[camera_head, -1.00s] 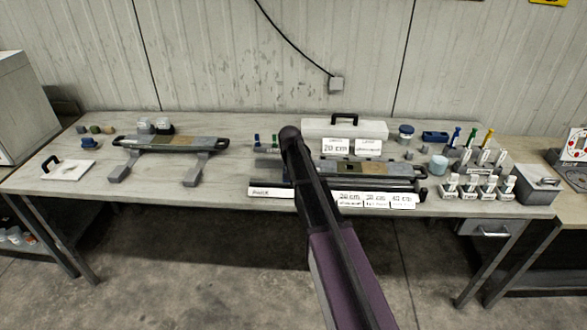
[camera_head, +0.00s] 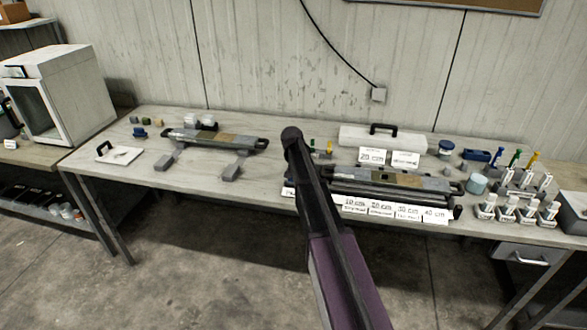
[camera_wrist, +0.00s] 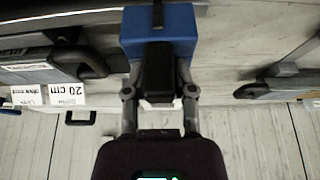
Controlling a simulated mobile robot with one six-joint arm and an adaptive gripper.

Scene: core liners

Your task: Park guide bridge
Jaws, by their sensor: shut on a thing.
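My gripper (camera_wrist: 158,75) is shut on a blue block (camera_wrist: 184,28) with a dark middle part, which may be the guide bridge. The block sits between the two fingers in the wrist view, held above the bench. In the head view my own arm hides the gripper and block. A long grey and tan tray with dark ends (camera_head: 228,141) lies on two grey feet at the left of the bench. A similar tray (camera_head: 395,179) lies at the right behind the length labels.
A white board with a black handle (camera_head: 119,153) lies far left. Bench between the trays looks mostly clear.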

